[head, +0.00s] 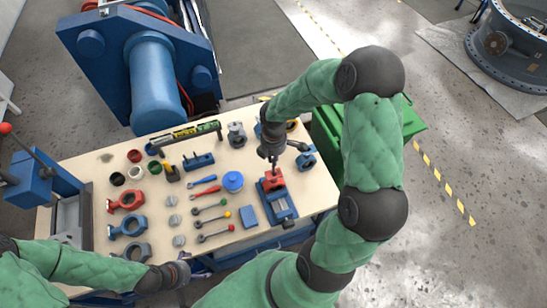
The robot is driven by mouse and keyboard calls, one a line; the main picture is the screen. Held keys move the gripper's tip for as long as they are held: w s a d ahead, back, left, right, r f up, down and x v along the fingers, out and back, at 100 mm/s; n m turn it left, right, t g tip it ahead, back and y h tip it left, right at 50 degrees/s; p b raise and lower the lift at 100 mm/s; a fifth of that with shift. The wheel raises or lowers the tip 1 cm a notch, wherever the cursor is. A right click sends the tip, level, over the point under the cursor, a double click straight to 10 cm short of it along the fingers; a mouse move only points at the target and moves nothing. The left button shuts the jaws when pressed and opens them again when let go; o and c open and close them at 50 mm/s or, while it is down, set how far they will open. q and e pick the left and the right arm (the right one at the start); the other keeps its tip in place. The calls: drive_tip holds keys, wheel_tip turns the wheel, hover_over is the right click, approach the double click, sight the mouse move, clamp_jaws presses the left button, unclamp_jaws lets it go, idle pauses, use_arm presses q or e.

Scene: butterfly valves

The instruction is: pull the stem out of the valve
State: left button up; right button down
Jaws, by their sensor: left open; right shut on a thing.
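A red valve (272,183) sits in a blue vise (282,206) near the right side of the workbench. My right gripper (272,164) points down just above the red valve and is shut on the stem. The stem is mostly hidden by the fingers, and I cannot tell how far it sits in the valve body. My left gripper (184,270) is open and empty at the front edge of the bench, away from the valve. Its fingers are small and hard to make out.
The wooden workbench (110,240) holds red and blue valve bodies, discs, handled levers, rings and a blue round lid (232,181). A spirit level (185,133) lies at the back. A lever press (40,175) stands left; a green bin (325,135) is right.

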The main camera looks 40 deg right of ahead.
drive_tip(key=shift+r, duration=0.15)
idle(0.3)
drive_tip(key=shift+s+r+p, duration=0.1)
drive_tip(key=shift+r+p, duration=2.5)
drive_tip(key=shift+r, duration=0.35)
